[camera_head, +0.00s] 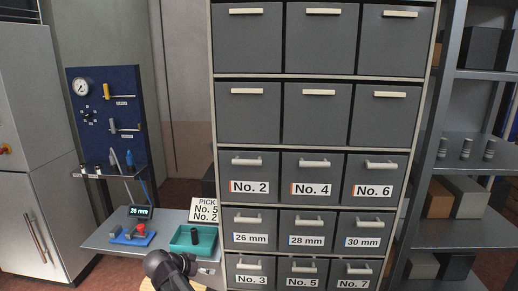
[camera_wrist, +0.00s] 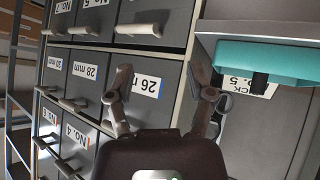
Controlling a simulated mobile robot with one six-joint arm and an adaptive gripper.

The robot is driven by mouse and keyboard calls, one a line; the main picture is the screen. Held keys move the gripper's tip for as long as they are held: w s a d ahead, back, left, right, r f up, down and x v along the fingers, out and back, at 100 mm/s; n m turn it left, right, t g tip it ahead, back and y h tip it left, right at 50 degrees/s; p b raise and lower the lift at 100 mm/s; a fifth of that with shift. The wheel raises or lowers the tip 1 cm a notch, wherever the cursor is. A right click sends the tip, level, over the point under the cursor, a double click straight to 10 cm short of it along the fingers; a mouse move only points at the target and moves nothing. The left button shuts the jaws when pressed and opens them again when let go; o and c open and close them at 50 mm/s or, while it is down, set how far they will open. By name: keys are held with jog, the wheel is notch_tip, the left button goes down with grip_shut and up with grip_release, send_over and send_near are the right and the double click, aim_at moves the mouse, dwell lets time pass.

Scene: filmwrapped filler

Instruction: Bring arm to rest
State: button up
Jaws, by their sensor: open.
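My gripper (camera_wrist: 165,92) shows in the wrist view with its two fingers spread apart and nothing between them. Behind the fingers is the front of the drawer cabinet, with the 26 mm drawer (camera_wrist: 147,86) close to the left finger. In the head view my dark arm (camera_head: 168,268) rises at the bottom edge, in front of the small table and left of the cabinet (camera_head: 212,130). The fingertips are not clear there. All the drawers in view look shut.
A side table (camera_head: 98,238) holds a teal tray (camera_head: 178,245) with a dark cylinder (camera_head: 194,236), a blue fixture (camera_head: 133,235), a 26 mm display (camera_head: 139,212) and a pick sign (camera_head: 204,209). A blue tool board (camera_head: 105,130) stands behind. Shelving (camera_head: 460,190) is at right.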

jog(key=s+d+f+n+g+y, duration=0.1)
jog(key=s+d, duration=0.3)
jog(key=d, duration=0.7)
jog(key=s+d+f+n+g+y, duration=0.2)
jog(key=s+d+f+g+y, duration=0.1)
jog(key=d, duration=0.9)
jog(key=s+d+f+n+g+y, duration=0.2)
jog(key=s+d+g, duration=0.1)
jog(key=d, duration=0.9)
jog(key=shift+s+f+y, duration=0.15)
jog(key=shift+s+y, duration=0.15)
jog(key=shift+s, duration=0.5)
